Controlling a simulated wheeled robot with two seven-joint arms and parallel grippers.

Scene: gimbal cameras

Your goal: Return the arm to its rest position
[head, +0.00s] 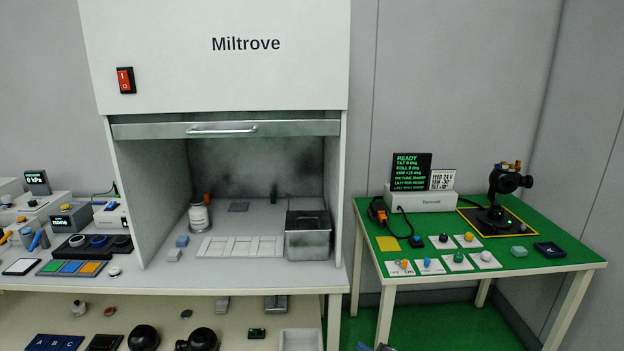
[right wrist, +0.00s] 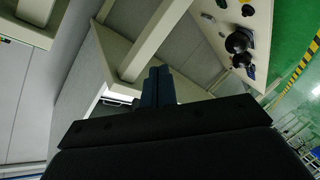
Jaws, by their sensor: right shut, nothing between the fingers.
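My right gripper (head: 374,347) only just shows at the bottom edge of the head view, low in front of the gap between the white bench and the green table. In the right wrist view its dark blue fingers (right wrist: 158,86) are together with nothing between them. They point toward pale table legs and beams and touch nothing that I can make out. Most of my right arm is hidden below the head picture. My left gripper is in neither view.
The green-topped table (head: 411,272) at right carries a gimbal camera (head: 505,190), a control box with screen (head: 422,200) and several colored knobs. A white fume cabinet (head: 220,60) stands on the left bench. The lower shelf (head: 240,325) holds dark round parts. Green floor shows between them.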

